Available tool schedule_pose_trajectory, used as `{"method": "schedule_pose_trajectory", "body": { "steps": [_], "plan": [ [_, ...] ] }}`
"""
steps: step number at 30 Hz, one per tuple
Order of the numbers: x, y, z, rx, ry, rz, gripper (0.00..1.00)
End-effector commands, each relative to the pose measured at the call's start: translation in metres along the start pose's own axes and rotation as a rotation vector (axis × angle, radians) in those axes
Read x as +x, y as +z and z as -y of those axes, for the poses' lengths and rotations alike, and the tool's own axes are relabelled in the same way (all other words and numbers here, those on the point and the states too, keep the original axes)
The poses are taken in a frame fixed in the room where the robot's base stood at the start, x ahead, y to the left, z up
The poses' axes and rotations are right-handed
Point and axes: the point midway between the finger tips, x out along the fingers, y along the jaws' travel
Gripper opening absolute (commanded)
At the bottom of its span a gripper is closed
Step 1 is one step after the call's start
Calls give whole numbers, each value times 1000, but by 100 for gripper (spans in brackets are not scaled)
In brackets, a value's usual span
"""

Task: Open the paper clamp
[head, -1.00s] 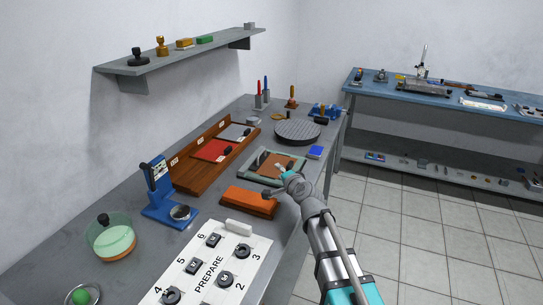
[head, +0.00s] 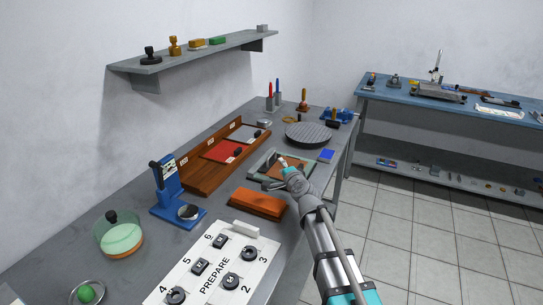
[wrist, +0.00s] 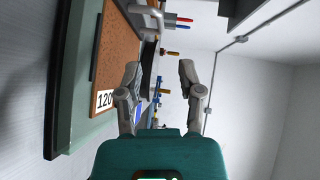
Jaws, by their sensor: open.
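The teal-framed board (head: 256,173) lies on the grey bench, with a brown sheet (head: 299,165) on it. In the wrist view the brown sheet (wrist: 118,50) bears a label "120". A pale grey bar-like part (wrist: 146,11) at the sheet's far end may be the paper clamp; I cannot tell whether it is open or shut. My gripper (head: 283,161) is over the board in the head view and hides part of it. In the wrist view my gripper (wrist: 160,80) is open and empty, its fingers apart and beside the board.
An orange block (head: 258,203) lies in front of the board. A round dark plate (head: 308,135) and a blue pad (head: 326,156) are behind it. A wooden rack (head: 205,171) and a blue press (head: 169,190) stand to the left. A white numbered panel (head: 240,270) is nearest.

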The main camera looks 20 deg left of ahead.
Motion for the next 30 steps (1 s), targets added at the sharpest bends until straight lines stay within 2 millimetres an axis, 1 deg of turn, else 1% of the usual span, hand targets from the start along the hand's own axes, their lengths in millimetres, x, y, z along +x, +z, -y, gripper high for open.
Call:
{"method": "schedule_pose_trajectory", "body": {
  "steps": [1, 12, 18, 24, 30],
  "plan": [
    [10, -1, -1, 0, 0, 0, 48],
    [66, -2, -1, 0, 0, -1, 48],
    [94, -2, -1, -1, 0, -2, 48],
    [111, -2, 0, -1, 0, -2, 48],
    [116, -2, 0, -1, 0, -2, 48]
  ]
}}
